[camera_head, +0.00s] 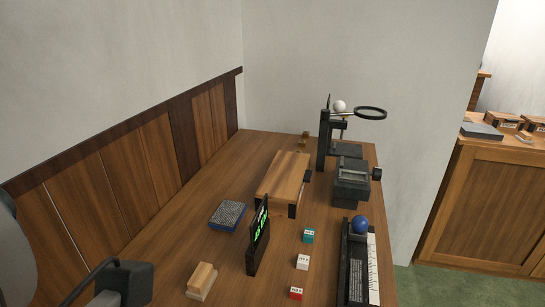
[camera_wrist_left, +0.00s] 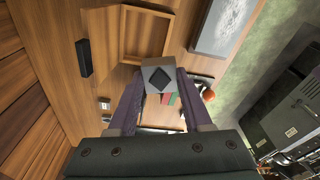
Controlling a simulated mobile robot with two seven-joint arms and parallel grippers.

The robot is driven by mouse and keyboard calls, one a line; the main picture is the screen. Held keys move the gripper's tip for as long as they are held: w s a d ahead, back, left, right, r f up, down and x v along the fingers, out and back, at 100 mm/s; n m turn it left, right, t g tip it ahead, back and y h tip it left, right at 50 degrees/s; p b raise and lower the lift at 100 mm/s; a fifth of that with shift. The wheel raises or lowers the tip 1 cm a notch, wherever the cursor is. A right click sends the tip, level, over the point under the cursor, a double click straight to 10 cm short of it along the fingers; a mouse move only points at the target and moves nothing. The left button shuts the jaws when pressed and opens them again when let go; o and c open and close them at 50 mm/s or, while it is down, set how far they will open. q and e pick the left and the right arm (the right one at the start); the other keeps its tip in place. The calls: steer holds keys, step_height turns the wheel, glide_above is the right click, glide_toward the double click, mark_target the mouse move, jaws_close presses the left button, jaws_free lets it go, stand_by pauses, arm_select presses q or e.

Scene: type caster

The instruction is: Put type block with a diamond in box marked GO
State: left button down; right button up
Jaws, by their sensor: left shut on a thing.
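My left gripper (camera_wrist_left: 160,92) is shut on a grey type block (camera_wrist_left: 158,75) with a black diamond on its face, seen in the left wrist view. The block sits between the two fingertips, clear of other things as far as I can see. Beyond it in that view is an open, shallow wooden box or tray (camera_wrist_left: 124,36); I see no marking on it. In the head view, small wooden boxes with dark labels (camera_head: 503,120) stand on the right cabinet; the labels are too small to read. The block does not show in the head view. My right gripper is in neither view.
The wooden bench (camera_head: 190,250) holds a sign with green letters (camera_head: 258,236), a wooden-topped block (camera_head: 284,177), a blue-grey pad (camera_head: 228,214), a magnifier stand (camera_head: 323,140) and small teal (camera_head: 308,235), white (camera_head: 302,262) and red (camera_head: 296,293) blocks. A wood cabinet (camera_head: 480,200) stands at right.

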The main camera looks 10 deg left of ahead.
arm_select(q)
steer(key=a+f+m+b, duration=0.1)
steer(key=f, duration=0.4)
steer(key=s+a+f+m+b, duration=0.1)
steer(key=f+b, duration=0.1)
steer(key=f, duration=0.4)
steer(key=s+a+f+m+b, duration=0.1)
steer(key=f, duration=0.4)
steer(key=shift+a+f+y+b, duration=0.1)
steer(key=shift+f+y+b, duration=0.1)
steer(key=shift+y+b, duration=0.1)
steer(key=shift+f+b, duration=0.45)
steer(key=shift+f, duration=1.35)
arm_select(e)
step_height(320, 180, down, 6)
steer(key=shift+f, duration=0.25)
arm_select(q)
steer(key=shift+f, duration=0.2)
steer(key=shift+c, duration=1.7)
jaws_free()
steer(key=shift+r, duration=0.1)
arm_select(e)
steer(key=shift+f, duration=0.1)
